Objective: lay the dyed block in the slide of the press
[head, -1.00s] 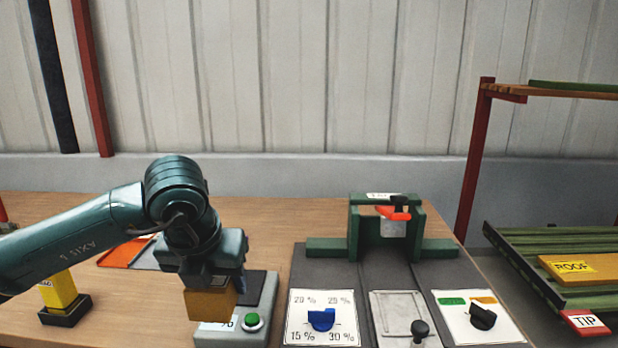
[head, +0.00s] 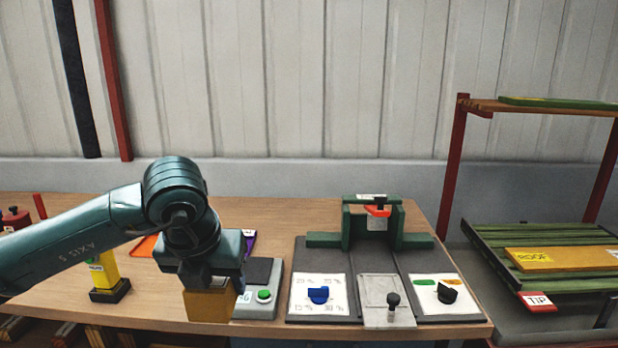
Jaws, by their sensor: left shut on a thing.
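My left gripper (head: 208,274) points down at the table's front edge and is shut on an ochre-brown block (head: 209,305). Its fingers are mostly hidden behind the hand and block. The block hangs at the left side of a grey box with a green button. The press (head: 348,226) is a green frame with an orange-red part, standing at the back of a dark base to the right. A pale plate with a black knob, seemingly the slide (head: 383,288), lies in front of it and looks empty. My right gripper is not in view.
The grey box (head: 255,307) has a green button and dark top. Blue (head: 318,294) and black (head: 447,293) knobs flank the slide. A yellow block (head: 104,270) stands in a black holder at left. A rack with green slats (head: 490,240) is at right. The back table is mostly clear.

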